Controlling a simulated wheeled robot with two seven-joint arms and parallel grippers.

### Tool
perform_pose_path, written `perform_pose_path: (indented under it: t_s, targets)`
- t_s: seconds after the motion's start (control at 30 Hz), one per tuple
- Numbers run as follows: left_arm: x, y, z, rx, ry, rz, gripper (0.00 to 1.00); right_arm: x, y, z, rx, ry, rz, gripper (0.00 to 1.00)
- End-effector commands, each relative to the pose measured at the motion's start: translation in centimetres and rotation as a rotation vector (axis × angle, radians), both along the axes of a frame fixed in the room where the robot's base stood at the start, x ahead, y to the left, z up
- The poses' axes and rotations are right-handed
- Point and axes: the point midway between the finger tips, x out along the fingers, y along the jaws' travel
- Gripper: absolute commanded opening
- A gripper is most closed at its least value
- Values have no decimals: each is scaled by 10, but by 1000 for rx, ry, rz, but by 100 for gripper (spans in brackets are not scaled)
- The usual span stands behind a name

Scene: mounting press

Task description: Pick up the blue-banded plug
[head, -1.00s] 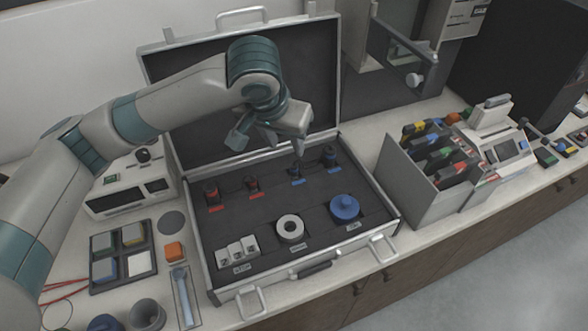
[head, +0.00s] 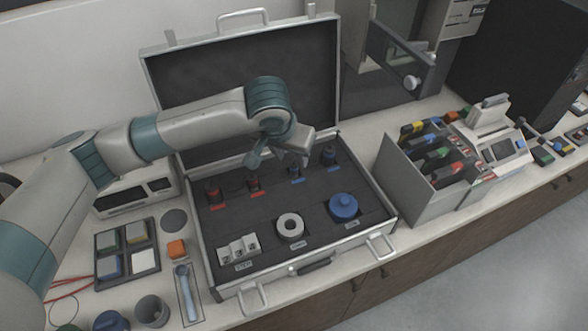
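Two dark plugs with blue colouring stand upright in the open case: one blue plug (head: 295,172) near the middle of the back row, and the other blue plug (head: 330,155) at its right end. A blue label lies in front of each. My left gripper (head: 303,160) reaches in from the left, low over the back row, just above and beside the middle blue plug. Its fingers are small and partly hidden by the wrist, so I cannot tell their opening or whether they touch the plug. My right gripper is not in view.
Two red plugs (head: 253,184) stand left in the same row. A grey ring (head: 290,226), a blue round part (head: 343,206) and white blocks (head: 238,248) lie in front. The case lid (head: 190,90) stands up behind my arm. A file rack (head: 415,180) stands right.

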Motion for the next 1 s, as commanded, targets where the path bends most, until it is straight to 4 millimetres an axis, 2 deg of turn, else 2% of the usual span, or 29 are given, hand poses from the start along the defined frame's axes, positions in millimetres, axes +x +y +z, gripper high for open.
perform_pose_path:
  t_s: [0.2, 0.4, 0.9, 1.0]
  targets:
    - [8, -1, -22, 3, 2, 1, 38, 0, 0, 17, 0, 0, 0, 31]
    - [15, -5, -40, 0, 0, 0, 38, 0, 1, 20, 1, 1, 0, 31]
    - [16, -5, -42, 0, -1, 0, 38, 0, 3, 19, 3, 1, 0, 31]
    - [16, -5, -42, 0, -1, 0, 15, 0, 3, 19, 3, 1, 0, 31]
